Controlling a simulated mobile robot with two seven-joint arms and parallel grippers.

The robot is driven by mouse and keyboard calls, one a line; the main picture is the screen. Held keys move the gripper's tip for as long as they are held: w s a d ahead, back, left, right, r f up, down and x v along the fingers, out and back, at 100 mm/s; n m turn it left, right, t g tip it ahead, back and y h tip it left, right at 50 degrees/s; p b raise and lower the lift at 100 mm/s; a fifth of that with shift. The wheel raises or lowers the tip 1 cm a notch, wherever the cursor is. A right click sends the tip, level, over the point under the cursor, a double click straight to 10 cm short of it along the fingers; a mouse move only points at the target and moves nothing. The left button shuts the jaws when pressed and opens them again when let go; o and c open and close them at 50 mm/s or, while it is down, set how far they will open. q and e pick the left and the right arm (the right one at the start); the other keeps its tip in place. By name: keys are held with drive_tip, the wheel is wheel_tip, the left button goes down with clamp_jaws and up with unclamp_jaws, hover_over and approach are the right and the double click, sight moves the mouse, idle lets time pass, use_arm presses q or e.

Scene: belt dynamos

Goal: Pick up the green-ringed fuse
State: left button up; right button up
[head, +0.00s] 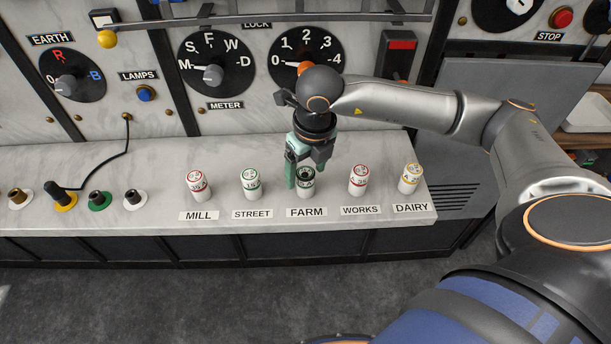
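A row of white fuses stands upright on the pale marble ledge. The fuse over the STREET label (251,184) has a green ring and green print on its top. My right gripper (304,176) points down at the fuse over the FARM label (305,187), to the right of the green-ringed one. That fuse has a dark top; its ring colour is hard to tell. One green finger is at its left side; the fingers partly cover it, and whether they touch it cannot be told. My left gripper is not in view.
Red-ringed fuses stand at MILL (197,184) and WORKS (358,180), a yellow-ringed one at DAIRY (410,178). Several sockets and a black cable (103,176) are on the left. The panel with dials (215,64) rises behind. The ledge's front edge is close.

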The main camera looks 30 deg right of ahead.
clamp_jaws()
idle(0.4)
